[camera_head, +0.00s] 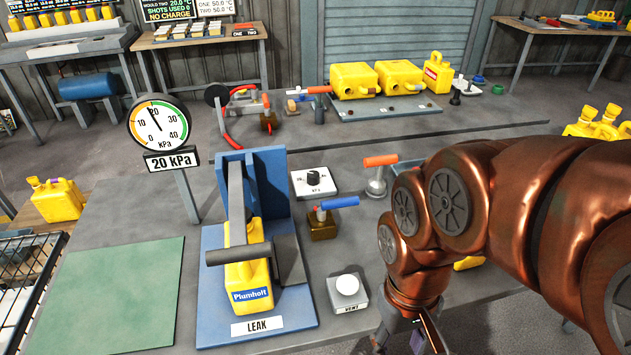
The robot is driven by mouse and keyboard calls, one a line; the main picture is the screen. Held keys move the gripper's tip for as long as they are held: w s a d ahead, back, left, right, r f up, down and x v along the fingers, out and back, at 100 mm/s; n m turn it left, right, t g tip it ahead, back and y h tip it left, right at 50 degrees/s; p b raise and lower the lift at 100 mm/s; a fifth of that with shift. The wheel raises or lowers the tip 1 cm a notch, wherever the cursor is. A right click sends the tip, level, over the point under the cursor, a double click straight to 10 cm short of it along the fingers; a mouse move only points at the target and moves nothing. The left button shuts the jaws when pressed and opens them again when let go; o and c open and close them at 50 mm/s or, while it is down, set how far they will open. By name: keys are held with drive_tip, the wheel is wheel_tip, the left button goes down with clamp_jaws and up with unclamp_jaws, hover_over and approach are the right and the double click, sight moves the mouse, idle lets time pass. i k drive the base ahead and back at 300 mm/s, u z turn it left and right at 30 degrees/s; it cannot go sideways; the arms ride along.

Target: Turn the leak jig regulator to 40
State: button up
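The leak jig (212,313) is a blue stand with a "LEAK" label. A yellow jerry can (240,290) marked "Plumholt" stands upright in it, with a dark clamp bar across its front. The regulator (314,182) is a white box with a black knob, just right of the jig's blue back plate. Its small dial marks are hard to read. The round gauge (158,126) stands behind left, and the plate below it reads "20 kPa". My gripper (408,342) is at the bottom edge, right of and nearer than the regulator. Its fingertips are out of frame.
A valve with a blue handle (338,203) and one with an orange handle (379,163) stand close to the regulator. A white button box (347,290) sits in front. A green mat (115,295) lies clear on the left.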

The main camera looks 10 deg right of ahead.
sight(313, 176)
drive_tip(key=u, duration=2)
drive_tip(key=k, duration=1.2)
drive_tip(key=z, duration=1.45)
drive_tip(key=i, duration=1)
drive_tip(key=u, duration=0.05)
